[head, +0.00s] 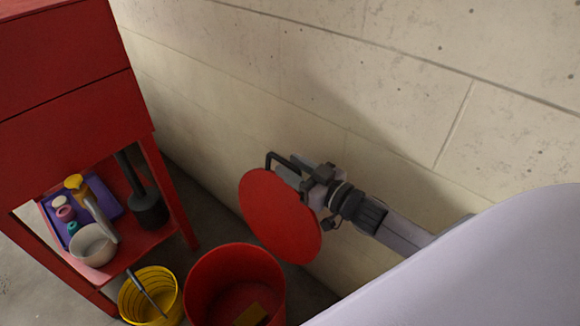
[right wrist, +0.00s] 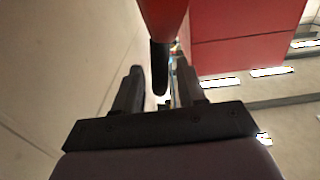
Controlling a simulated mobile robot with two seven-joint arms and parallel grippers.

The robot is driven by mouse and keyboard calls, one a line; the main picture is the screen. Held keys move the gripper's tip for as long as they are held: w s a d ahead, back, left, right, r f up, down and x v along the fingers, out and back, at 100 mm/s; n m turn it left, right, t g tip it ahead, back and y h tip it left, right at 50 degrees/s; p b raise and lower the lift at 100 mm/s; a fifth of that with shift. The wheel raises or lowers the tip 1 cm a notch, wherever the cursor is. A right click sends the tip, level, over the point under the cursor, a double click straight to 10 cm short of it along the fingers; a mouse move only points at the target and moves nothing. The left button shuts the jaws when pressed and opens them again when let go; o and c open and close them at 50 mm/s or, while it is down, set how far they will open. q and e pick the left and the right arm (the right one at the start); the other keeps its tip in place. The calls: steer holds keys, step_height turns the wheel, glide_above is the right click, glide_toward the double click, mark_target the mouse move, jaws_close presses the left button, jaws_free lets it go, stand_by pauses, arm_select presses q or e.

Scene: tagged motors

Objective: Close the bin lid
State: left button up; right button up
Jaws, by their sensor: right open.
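The red bin (head: 200,292) stands on the floor at the bottom of the head view, its mouth open. Its round red lid (head: 280,216) is raised, standing steeply tilted above and behind the bin, near the wall. My right gripper (head: 296,174) is behind the lid's upper edge, on the wall side, partly hidden by the lid. In the right wrist view, the lid (right wrist: 163,14) comes in from the top, and a dark bar (right wrist: 160,68), apparently the lid's handle, lies between the open fingers (right wrist: 159,88). Whether they touch it is unclear. My left gripper is out of view.
A red cabinet (head: 70,100) with a lower shelf of bottles and cups stands at left. A yellow basket (head: 135,300) with a stick in it stands just left of the bin. The pale block wall (head: 400,80) rises close behind the lid and my right arm. A yellow object (head: 250,315) lies inside the bin.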

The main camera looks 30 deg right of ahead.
steer(key=shift+w+a, duration=0.2)
steer(key=shift+w, duration=0.35)
jaws_close()
